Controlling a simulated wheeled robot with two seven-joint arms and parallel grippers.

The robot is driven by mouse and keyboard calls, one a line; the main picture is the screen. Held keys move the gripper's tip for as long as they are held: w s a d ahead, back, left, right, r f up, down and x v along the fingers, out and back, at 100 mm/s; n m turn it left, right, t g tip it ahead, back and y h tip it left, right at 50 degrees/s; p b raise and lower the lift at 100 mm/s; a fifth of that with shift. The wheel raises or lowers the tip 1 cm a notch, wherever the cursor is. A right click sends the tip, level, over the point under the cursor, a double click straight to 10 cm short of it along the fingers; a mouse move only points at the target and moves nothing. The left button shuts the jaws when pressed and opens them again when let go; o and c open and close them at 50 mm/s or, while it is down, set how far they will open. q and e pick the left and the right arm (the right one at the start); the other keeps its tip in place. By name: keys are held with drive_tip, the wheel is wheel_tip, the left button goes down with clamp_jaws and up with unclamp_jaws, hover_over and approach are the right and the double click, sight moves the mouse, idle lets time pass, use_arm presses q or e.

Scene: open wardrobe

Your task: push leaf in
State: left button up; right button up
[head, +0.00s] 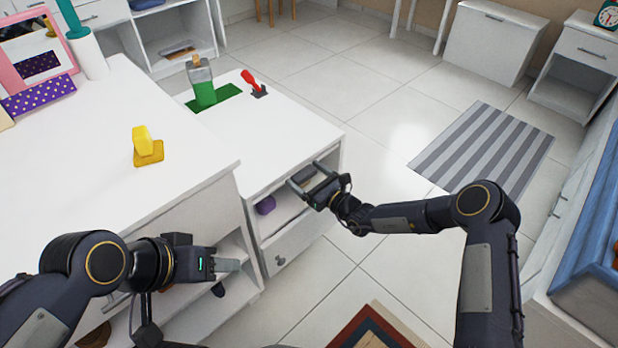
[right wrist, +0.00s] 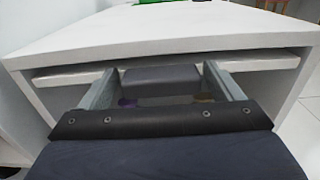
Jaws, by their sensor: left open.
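A thin white board (right wrist: 72,76), which looks like the leaf, lies just under the white top (right wrist: 150,38) of the low cabinet in the right wrist view. How far it sticks out is hard to tell. My right gripper (head: 304,175) is at the cabinet's open front, its fingers spread wide. They also show in the right wrist view (right wrist: 160,85), reaching toward the board, with a dark grey block (right wrist: 160,80) seen between them. Contact cannot be made out. My left gripper (head: 236,265) is open and empty, low in front of the taller white cabinet.
A purple object (head: 265,205) lies in the low cabinet's open compartment, above a knobbed drawer (head: 288,254). A green bottle (head: 203,88) and a red item (head: 252,82) stand on top. A yellow item (head: 145,146) is on the taller cabinet.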

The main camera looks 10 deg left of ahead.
drive_tip(key=shift+o, duration=0.6)
drive_tip(key=shift+d, duration=0.15)
drive_tip(key=shift+s+d, duration=0.2)
drive_tip(key=shift+d, duration=0.05)
drive_tip(key=p+v, duration=0.2)
drive_tip(key=v, duration=0.5)
